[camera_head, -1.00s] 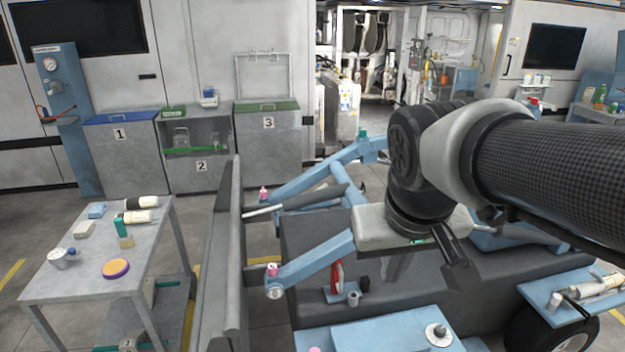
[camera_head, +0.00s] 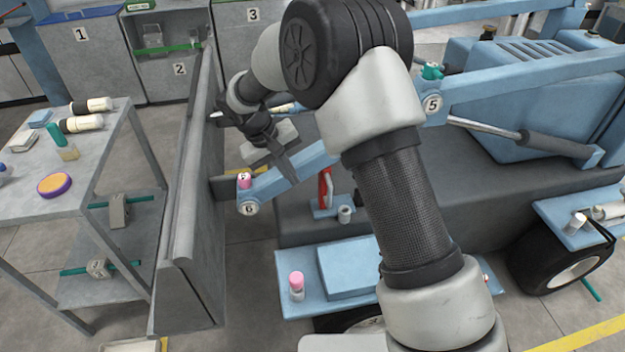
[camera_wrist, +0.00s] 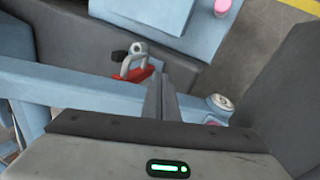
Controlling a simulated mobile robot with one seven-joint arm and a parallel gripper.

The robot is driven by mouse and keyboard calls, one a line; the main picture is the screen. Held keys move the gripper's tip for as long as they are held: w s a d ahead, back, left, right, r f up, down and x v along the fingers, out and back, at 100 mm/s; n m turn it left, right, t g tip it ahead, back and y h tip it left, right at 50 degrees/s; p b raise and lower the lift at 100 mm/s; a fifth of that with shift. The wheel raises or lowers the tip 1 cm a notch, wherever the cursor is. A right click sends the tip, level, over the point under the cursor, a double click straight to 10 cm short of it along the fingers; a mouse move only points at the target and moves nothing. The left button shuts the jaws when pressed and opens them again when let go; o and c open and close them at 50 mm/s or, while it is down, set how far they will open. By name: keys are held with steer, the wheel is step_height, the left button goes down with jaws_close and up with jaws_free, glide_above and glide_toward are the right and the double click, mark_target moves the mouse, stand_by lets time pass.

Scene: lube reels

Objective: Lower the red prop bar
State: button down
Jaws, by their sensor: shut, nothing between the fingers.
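The red prop bar (camera_head: 325,187) stands upright on a small blue bracket (camera_head: 322,212) beside the lower blue arm (camera_head: 312,163) of the machine. It also shows in the wrist view (camera_wrist: 134,69), with a pale loop and a dark knob by it. My gripper (camera_head: 289,173) is over the blue arm, a little left of the red bar in the head view. Its fingers show shut and empty in the wrist view (camera_wrist: 161,82), just right of the red bar in the picture. I cannot tell whether they touch the blue arm. The bar's lower end is partly hidden in the wrist view.
A grey upright panel (camera_head: 190,190) stands left of the gripper. Joint 6 (camera_head: 249,208) with a pink cap ends the blue arm. A blue step with a pink-capped bottle (camera_head: 296,286) lies below. A grey table (camera_head: 95,135) is at left.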

steer(key=w+d+f+b, duration=0.2)
steer(key=d+f, duration=0.5)
steer(key=f, duration=0.1)
steer(key=shift+w+f, duration=0.3)
steer(key=shift+w, duration=0.05)
